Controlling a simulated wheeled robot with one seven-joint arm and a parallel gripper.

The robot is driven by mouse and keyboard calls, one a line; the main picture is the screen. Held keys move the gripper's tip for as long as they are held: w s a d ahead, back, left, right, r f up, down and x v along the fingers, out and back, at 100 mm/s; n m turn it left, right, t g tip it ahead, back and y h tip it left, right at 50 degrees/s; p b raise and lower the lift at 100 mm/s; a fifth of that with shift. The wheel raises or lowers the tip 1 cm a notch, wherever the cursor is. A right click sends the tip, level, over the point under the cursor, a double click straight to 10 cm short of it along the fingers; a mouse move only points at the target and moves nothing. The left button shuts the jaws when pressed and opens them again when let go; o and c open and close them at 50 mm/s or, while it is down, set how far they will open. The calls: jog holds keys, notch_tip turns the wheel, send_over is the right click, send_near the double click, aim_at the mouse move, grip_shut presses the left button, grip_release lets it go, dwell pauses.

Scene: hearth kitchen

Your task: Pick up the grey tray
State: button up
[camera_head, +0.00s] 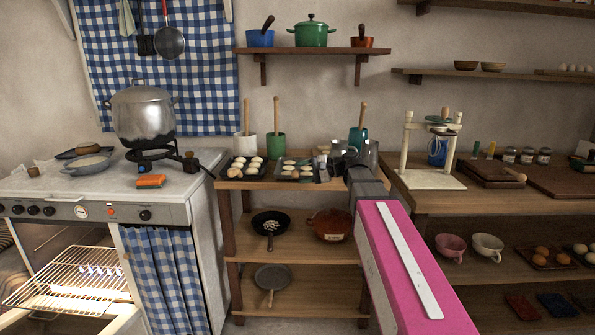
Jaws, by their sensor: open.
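Two dark grey trays holding several pale round dough pieces sit side by side on top of the small wooden shelf unit. The left tray (246,178) is in full view. The right tray (297,179) is just left of my gripper. I cannot tell which of them is the grey tray of the task. My gripper (333,160) is open at the end of my pink arm, over the right part of the unit's top and beside the right tray. Its fingertips are small and partly hidden by its own body. It holds nothing that I can see.
Upright utensils in a white pot (245,144), a green pot (275,145) and a teal mug (357,138) stand behind the trays. A stove with a large steel pot (142,115) is left. A wooden press stand (432,180) is on the right counter. A wall shelf (312,51) hangs above.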

jog(key=x, duration=0.4)
jog(key=shift+w+a, duration=0.25)
jog(key=shift+a, duration=0.1)
grip_shut()
